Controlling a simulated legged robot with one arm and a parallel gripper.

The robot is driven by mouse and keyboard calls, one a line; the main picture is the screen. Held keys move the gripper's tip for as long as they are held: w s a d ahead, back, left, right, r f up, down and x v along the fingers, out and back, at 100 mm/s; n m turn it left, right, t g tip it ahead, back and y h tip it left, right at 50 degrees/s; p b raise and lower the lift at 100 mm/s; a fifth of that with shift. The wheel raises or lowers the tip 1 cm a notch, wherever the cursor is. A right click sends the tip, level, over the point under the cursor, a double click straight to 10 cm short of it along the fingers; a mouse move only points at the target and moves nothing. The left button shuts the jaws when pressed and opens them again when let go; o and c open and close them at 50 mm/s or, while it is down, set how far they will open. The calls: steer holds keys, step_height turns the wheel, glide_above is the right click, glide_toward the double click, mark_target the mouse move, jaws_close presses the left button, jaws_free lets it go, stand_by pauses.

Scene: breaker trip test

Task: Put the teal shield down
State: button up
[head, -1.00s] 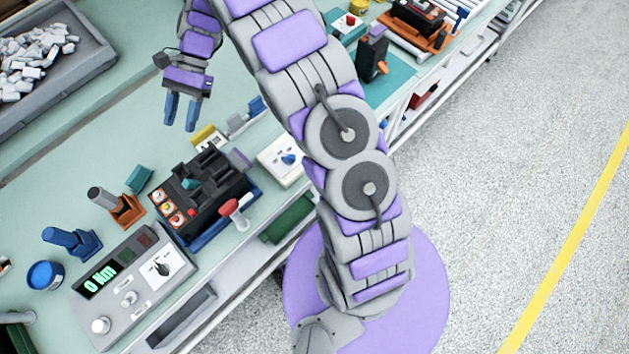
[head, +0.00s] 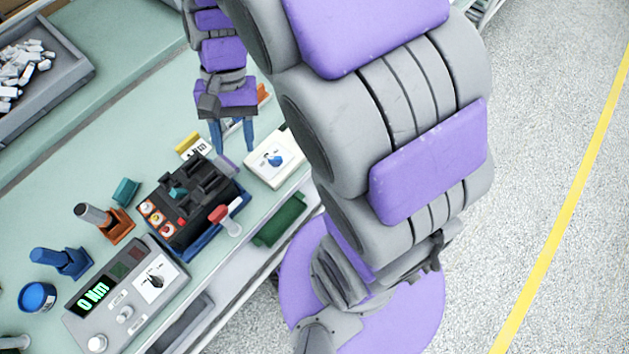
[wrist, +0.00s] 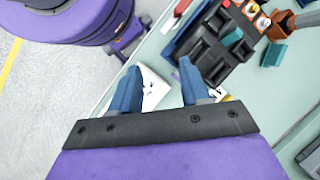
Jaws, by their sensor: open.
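A small teal block (head: 125,191), which may be the teal shield, rests on the bench left of the black breaker unit (head: 190,205). It also shows in the wrist view (wrist: 274,54) at the upper right. Another small teal piece (head: 178,193) sits on the breaker unit; it shows in the wrist view too (wrist: 232,38). I cannot tell which is the shield. My gripper (head: 232,135), with blue fingers, is open with nothing between its fingertips (wrist: 157,82). It is above the bench, beyond the breaker unit, near the white dial box (head: 275,158), and apart from both teal pieces.
An orange stand with a grey-handled tool (head: 117,225), a blue holder (head: 62,262), a blue cup (head: 37,297) and a meter reading 0 Nm (head: 125,300) stand nearby. A grey bin of white parts (head: 60,85) is upper left. The bench between bin and breaker is clear.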

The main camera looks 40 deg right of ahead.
steer(key=s+d+n+h, duration=0.1)
steer(key=s+d, duration=0.1)
steer(key=s, duration=0.3)
steer(key=s+d+n+t+h, duration=0.1)
steer(key=s+d+n, duration=0.1)
steer(key=s, duration=0.3)
steer(key=s+d+n+h, duration=0.1)
steer(key=s+d+n, duration=0.1)
steer(key=s, duration=0.4)
steer(key=shift+d+f+t, duration=0.25)
steer(key=shift+f+t, duration=0.05)
steer(key=shift+t, duration=0.1)
